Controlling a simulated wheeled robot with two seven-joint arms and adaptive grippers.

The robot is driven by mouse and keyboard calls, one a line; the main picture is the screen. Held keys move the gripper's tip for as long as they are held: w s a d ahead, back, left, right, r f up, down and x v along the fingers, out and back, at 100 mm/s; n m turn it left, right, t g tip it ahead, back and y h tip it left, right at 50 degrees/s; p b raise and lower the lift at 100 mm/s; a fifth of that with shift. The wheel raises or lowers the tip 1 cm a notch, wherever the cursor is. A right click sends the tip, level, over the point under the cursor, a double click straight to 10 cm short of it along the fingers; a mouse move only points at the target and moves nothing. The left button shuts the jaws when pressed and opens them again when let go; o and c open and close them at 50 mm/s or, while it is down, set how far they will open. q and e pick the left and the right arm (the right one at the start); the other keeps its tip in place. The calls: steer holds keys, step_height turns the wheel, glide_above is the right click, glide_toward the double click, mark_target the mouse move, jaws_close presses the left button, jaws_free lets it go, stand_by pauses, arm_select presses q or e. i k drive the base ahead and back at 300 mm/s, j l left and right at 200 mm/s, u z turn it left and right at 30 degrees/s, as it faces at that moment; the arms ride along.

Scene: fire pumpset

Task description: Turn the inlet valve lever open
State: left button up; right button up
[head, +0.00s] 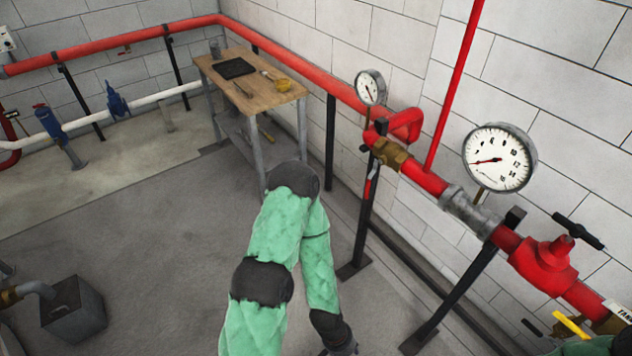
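A yellow lever (571,324) shows at the bottom right, by a brass valve body (612,325) on the red pipe. A white label starting "TANK" (622,311) is beside it. The lever slants across the picture, down to the right, and its lower end is near my green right arm, which shows only as a sliver at the bottom edge. The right gripper is out of view. Another brass valve (390,153) with a red-tipped lever (370,184) hanging down sits farther up the pipe. My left arm bends downward at the centre; its gripper (345,349) is cut off by the bottom edge.
A red gate valve (544,264) with a black handle (579,231) stands above the yellow lever. A large gauge (499,158) and small gauge (370,87) rise from the pipe. Black posts (460,285) support it. A wooden table (250,82) stands behind.

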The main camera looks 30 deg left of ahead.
mark_target(369, 179)
steer(key=u, duration=0.7)
